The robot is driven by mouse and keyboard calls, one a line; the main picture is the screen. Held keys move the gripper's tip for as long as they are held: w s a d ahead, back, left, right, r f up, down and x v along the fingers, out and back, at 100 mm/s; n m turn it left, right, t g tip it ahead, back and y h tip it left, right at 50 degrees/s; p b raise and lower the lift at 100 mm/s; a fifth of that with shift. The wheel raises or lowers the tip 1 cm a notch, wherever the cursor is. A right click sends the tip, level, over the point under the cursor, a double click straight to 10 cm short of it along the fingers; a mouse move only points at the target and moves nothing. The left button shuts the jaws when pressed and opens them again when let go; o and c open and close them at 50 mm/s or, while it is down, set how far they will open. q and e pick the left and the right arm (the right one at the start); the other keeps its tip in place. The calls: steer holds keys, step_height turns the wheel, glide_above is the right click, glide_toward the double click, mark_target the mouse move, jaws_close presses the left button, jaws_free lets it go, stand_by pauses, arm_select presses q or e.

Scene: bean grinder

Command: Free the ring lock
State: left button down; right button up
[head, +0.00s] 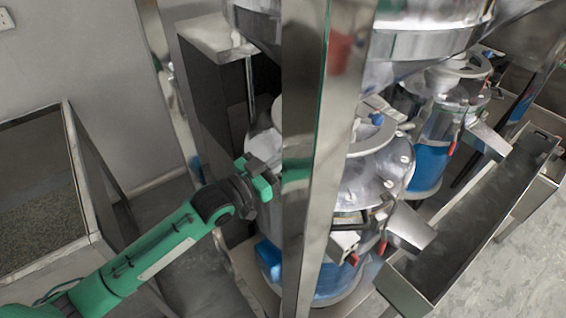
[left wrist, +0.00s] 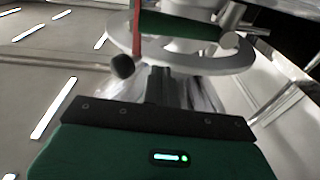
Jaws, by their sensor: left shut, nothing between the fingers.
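The nearer grinder (head: 385,170) stands behind a steel post, with a pale metal ring (head: 376,133) around its upper part. In the left wrist view a flat grey ring (left wrist: 190,62) lies just beyond my left gripper. A red lever (left wrist: 136,25) and a dark round knob (left wrist: 122,66) are beside that ring. My left gripper (head: 278,178) is shut and empty, at the left side of the grinder. Its fingers (left wrist: 158,85) point toward the ring; I cannot tell whether they touch it. The post hides the fingertips in the head view. My right gripper is not in view.
The steel post (head: 312,160) stands upright in front of the grinder. A second grinder (head: 440,110) stands behind right, and a long metal trough (head: 485,215) runs along the right. An open bin of granules (head: 40,190) is at the left.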

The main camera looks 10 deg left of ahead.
arm_select(q)
steer(key=shift+s+a+f+b, duration=0.25)
steer(key=shift+s+a+b, duration=0.15)
steer(key=shift+s+b, duration=0.15)
steer(key=shift+s+a+f+b, duration=0.25)
steer(key=shift+s+a+b, duration=0.15)
steer(key=shift+b, duration=0.2)
steer(key=b+v, duration=0.2)
steer(key=v, duration=0.5)
steer(key=shift+s+a+r, duration=0.2)
steer(key=shift+r, duration=0.1)
